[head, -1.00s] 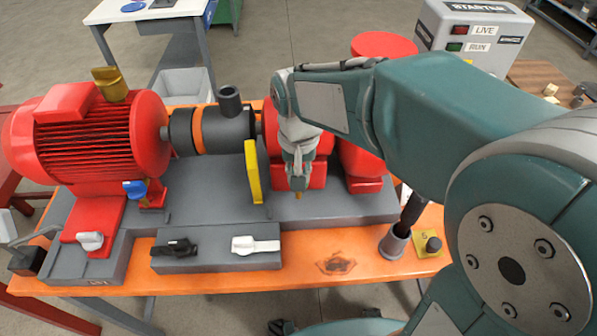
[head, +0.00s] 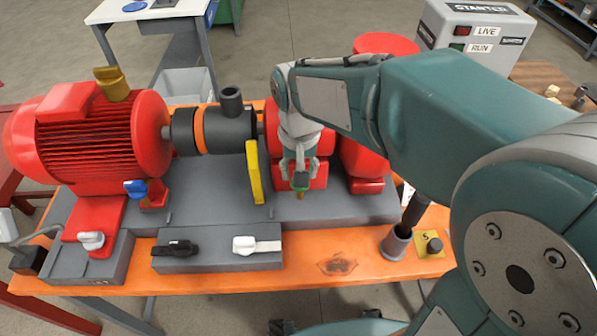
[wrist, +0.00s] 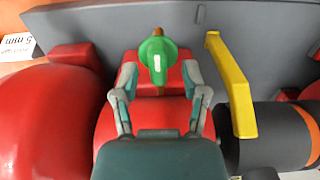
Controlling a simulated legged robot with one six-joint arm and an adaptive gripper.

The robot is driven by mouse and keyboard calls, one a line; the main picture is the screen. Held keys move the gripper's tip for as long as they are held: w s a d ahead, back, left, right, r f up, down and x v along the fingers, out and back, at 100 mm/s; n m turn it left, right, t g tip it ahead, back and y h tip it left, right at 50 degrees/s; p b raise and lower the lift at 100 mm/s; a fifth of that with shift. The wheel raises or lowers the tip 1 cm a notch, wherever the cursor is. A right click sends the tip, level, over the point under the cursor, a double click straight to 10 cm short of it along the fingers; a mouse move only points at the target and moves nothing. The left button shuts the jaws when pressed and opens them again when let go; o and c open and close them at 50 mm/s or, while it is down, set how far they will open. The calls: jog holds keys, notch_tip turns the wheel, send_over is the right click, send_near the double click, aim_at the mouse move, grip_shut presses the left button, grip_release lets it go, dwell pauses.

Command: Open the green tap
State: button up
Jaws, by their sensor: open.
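The green tap (wrist: 155,60) shows in the wrist view as a green handle with a pale stripe, standing in front of a red block. In the head view only a bit of the green tap (head: 300,181) shows between my fingertips. My gripper (wrist: 160,92) is open, with one finger on each side of the tap and a visible gap to each. In the head view my gripper (head: 300,172) points down over the grey base of the pump. The head view does not show whether the fingers touch the tap.
A yellow bar (head: 253,172) stands close to the left of my gripper, and it is right of it in the wrist view (wrist: 232,85). Red pump parts (head: 362,160) are close on the right. White (head: 257,245) and black (head: 175,248) handles sit in front. A blue tap (head: 136,188) is farther left.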

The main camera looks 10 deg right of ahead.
notch_tip(320, 180, up, 11)
dwell(0.3)
dwell(0.4)
jog(key=s+d+f+t, duration=0.4)
jog(key=s+d+t, duration=0.1)
jog(key=s+d, duration=0.6)
jog(key=shift+s+f+t, duration=0.3)
jog(key=shift+s+f, duration=0.1)
jog(key=shift+s, duration=0.4)
